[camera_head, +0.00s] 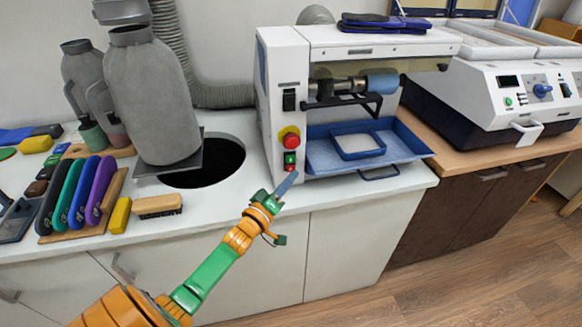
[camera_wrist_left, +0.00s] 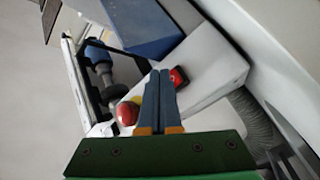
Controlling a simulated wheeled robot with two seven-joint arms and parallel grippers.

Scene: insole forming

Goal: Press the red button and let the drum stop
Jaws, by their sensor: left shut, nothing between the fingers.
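The white machine (camera_head: 285,70) has a large red mushroom button (camera_head: 291,141) on a yellow base. Below it sit a green button (camera_head: 290,158) and a small red button (camera_head: 290,168). My left gripper (camera_head: 293,178) is shut and empty, its blue-grey fingertips at the small red button. In the left wrist view the fingertips (camera_wrist_left: 160,74) lie beside a red button (camera_wrist_left: 179,76) in a dark housing; I cannot tell whether they touch. The mushroom button (camera_wrist_left: 127,113) is left of the fingers. The blue drum (camera_head: 382,82) is on the machine's shaft; its motion cannot be told.
A blue tray (camera_head: 405,150) lies under the drum. A grey bottle (camera_head: 150,95) stands beside a round hole (camera_head: 215,165) in the counter. A brush (camera_head: 158,206) and several coloured insoles lie at left. Another white machine (camera_head: 520,85) stands at right.

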